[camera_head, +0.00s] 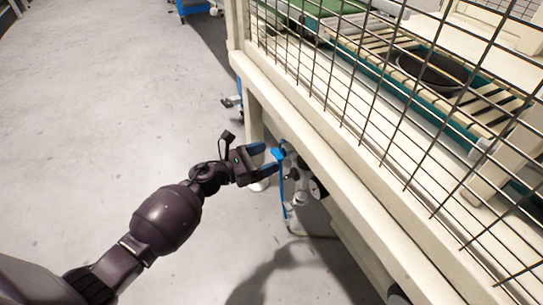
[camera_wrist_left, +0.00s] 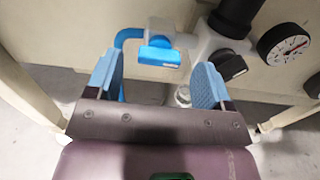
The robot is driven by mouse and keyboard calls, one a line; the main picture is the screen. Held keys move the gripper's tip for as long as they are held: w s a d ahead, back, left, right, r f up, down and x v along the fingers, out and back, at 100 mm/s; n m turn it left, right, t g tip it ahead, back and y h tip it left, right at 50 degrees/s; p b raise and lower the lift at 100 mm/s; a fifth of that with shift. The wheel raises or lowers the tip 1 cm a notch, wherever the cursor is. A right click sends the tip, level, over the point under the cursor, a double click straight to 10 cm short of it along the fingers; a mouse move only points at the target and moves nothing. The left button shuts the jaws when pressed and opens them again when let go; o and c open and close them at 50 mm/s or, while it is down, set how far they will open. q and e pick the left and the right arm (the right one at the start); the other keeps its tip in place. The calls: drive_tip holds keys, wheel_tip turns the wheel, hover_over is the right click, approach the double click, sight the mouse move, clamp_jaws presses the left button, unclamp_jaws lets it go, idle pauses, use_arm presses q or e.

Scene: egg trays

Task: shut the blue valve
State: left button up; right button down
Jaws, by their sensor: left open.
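The blue valve (camera_wrist_left: 160,56) has a flat blue handle on a grey metal fitting, with a bent blue pipe to its left in the left wrist view. In the head view the blue valve (camera_head: 278,153) shows just under the edge of the cream frame. My left gripper (camera_head: 266,158) is open, its blue-padded fingers pointing at the valve. In the wrist view the left gripper (camera_wrist_left: 156,78) has its fingers on either side of the handle's line, with clear gaps and nothing held. I cannot tell the depth between the fingertips and the handle. My right gripper is not in view.
A pressure gauge (camera_wrist_left: 284,44) and a black knob (camera_wrist_left: 230,65) sit to the right of the valve. The cream frame (camera_head: 330,160) carries wire mesh (camera_head: 390,110) above. A conveyor lies behind the mesh. The grey floor (camera_head: 110,110) at left is open.

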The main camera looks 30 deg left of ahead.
sight(279, 154)
use_arm(q)
drive_tip(key=shift+x, duration=1.05)
drive_tip(key=shift+s, duration=0.1)
drive_tip(key=c, duration=0.9)
